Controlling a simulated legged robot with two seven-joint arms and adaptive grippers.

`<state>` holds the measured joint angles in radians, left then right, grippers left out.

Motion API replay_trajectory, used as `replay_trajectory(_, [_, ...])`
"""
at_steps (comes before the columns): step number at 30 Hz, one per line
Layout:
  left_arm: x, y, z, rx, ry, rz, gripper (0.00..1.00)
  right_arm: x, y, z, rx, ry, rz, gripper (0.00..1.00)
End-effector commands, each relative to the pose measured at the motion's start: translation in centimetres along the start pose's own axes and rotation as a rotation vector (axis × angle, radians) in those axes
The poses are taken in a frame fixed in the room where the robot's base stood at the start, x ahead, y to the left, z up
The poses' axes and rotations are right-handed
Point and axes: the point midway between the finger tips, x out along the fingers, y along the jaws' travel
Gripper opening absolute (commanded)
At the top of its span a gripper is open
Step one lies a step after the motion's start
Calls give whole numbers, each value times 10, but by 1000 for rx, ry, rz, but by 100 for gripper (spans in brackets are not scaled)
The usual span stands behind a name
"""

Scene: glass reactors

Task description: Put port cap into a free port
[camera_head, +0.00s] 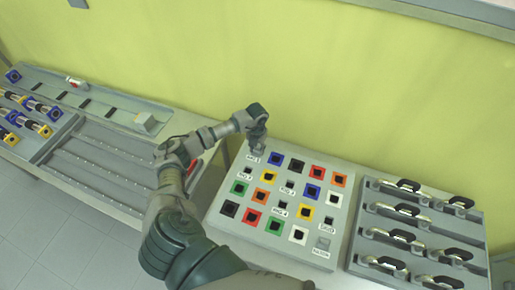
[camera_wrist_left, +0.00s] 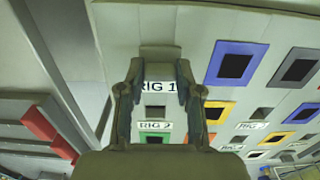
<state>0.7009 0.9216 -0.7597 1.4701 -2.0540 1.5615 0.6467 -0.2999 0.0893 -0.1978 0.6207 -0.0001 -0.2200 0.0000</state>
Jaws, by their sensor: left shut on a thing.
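My left gripper (camera_head: 258,146) is at the top left corner of the port board (camera_head: 228,213), over the spot by the RIG 1 label. Its jaws are shut on what seems a small grey port cap, hardly distinguishable between the fingers. In the left wrist view the gripper (camera_wrist_left: 156,80) has its fingers on both sides of the RIG 1 label (camera_wrist_left: 159,84). I cannot tell whether the cap touches the board or sits in a port. Small dark square ports show, one by the lower right label (camera_head: 328,221) and one in the middle (camera_head: 290,184). My right gripper is not in view.
Coloured square frames with dark centres, such as a blue one (camera_head: 275,159), cover the board. A rack with black handles (camera_head: 400,210) stands right, a grey tray (camera_head: 100,165) left. The yellow wall (camera_head: 300,70) is behind.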

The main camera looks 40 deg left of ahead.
Motion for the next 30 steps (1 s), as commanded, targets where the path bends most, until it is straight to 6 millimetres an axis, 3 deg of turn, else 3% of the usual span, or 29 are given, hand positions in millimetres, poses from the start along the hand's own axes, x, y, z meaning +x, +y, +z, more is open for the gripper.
replay_trajectory(5, [0, 1, 0, -1, 0, 2, 0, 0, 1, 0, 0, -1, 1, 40])
replay_trajectory(6, [1, 1, 0, -1, 0, 3, 42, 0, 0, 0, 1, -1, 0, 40])
replay_trajectory(9, [1, 1, 0, -1, 1, 3, 64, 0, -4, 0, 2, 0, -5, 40])
replay_trajectory(15, [0, 0, 0, 0, -1, 3, 64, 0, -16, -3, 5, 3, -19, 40])
replay_trajectory(20, [-5, -1, 0, -1, -2, 3, 64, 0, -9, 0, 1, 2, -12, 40])
replay_trajectory(23, [-17, 0, 1, -1, -3, 3, 64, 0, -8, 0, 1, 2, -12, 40])
replay_trajectory(30, [-70, 2, 2, -1, -3, 1, 64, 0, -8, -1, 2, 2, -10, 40])
